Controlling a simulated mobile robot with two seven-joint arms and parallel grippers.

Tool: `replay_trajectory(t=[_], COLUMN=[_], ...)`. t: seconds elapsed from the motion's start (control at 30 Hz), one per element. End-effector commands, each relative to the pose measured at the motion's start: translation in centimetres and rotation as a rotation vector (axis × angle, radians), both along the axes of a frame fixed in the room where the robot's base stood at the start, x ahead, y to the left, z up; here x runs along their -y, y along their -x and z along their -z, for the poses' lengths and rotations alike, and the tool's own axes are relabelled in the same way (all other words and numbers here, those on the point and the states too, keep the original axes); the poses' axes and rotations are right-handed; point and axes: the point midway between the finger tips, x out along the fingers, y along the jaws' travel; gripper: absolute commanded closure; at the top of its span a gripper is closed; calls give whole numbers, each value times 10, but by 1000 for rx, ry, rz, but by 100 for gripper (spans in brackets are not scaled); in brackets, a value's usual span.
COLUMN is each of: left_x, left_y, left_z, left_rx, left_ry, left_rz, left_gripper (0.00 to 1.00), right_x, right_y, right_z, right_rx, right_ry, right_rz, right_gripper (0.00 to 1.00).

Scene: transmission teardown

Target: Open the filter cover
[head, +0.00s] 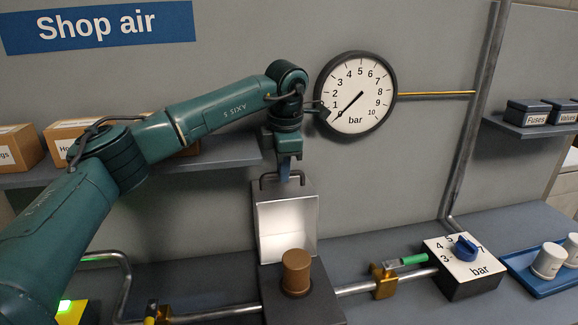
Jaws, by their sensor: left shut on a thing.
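The filter cover (287,222) stands up at the back of a dark filter box (308,304), its pale inner face turned toward me. A dark bar handle (265,182) is at the cover's top edge. My left gripper (285,178) points down there and is shut on the handle; its fingertips are small and partly hidden. A brown cylindrical filter (296,272) stands upright in the box, uncovered. My right gripper is not in view.
A gauge (355,93) hangs on the wall near my left wrist. A pipe valve with a green handle (406,262) and a regulator box with a blue knob (465,248) are to the right. A blue tray (540,284) holds white cups. Cardboard boxes (75,130) sit on the left shelf.

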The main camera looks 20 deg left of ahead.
Motion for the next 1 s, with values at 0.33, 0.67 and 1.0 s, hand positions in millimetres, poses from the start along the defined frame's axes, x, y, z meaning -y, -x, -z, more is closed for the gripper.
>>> replay_trajectory(t=[0.33,0.67,1.0], left_x=[-1,-1,1], left_y=[2,1,1], left_z=[9,5,-6], left_rx=[-16,-9,-2], left_ry=[-4,-2,-1], left_rz=[-2,0,0], left_gripper=[100,67,67], right_x=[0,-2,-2], right_y=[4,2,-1], right_z=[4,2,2], right_rx=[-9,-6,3], right_ry=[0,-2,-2], right_rz=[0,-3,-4], right_gripper=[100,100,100])
